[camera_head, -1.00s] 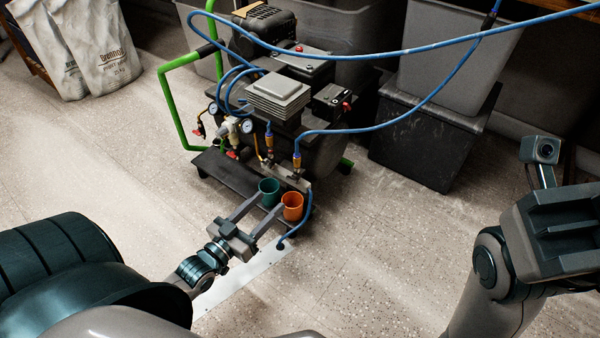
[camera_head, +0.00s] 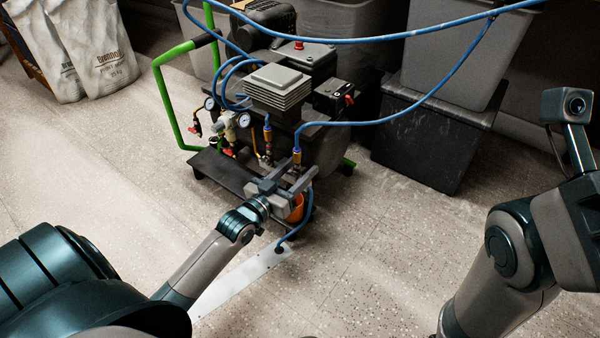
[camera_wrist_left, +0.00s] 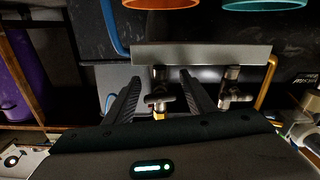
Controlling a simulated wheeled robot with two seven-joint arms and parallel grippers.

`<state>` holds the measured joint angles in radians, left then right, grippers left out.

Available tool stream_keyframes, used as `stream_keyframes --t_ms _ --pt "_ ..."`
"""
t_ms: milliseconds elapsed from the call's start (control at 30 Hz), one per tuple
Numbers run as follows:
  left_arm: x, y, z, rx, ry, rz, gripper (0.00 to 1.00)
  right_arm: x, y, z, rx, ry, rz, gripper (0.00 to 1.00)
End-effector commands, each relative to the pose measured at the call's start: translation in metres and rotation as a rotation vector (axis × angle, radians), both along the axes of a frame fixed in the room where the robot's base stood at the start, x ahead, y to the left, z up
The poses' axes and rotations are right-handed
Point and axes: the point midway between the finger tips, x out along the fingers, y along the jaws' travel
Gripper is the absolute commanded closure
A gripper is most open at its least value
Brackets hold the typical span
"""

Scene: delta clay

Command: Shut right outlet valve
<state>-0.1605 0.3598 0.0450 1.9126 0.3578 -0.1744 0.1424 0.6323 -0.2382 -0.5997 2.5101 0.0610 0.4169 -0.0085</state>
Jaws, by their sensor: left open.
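My left gripper (camera_head: 289,180) is open at the front of the compressor (camera_head: 315,150), by the outlet fittings. In the left wrist view the open fingers (camera_wrist_left: 162,80) straddle a small metal valve (camera_wrist_left: 160,101) without visibly gripping it. This view is turned around, so this valve seems to be the right outlet valve. A second, similar valve (camera_wrist_left: 234,97) lies outside the fingers. Both hang from a grey block (camera_wrist_left: 200,55).
A blue hose (camera_head: 309,212) runs down beside the gripper. Blue hoses cross above. A green handle (camera_head: 166,105) stands left.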

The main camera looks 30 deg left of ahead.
Motion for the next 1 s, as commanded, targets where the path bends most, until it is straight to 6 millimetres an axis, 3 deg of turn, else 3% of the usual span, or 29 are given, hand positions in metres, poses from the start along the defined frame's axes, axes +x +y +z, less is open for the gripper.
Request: stream_keyframes --t_ms 433,600,633,1000 --pt "0.007 -0.001 0.000 0.000 0.001 0.000 0.50 -0.001 0.001 0.000 -0.006 -0.004 0.001 0.75" --pt "0.007 0.000 0.000 0.000 0.001 0.000 0.88 -0.001 0.001 -0.001 -0.006 -0.005 0.001 0.75" --pt "0.007 0.000 0.000 0.000 0.001 0.000 0.91 -0.001 0.001 -0.001 -0.006 -0.005 0.001 0.75" --pt "0.008 0.000 0.005 0.042 -0.001 0.001 0.91 -0.002 0.000 0.015 0.001 -0.010 -0.001 0.75"
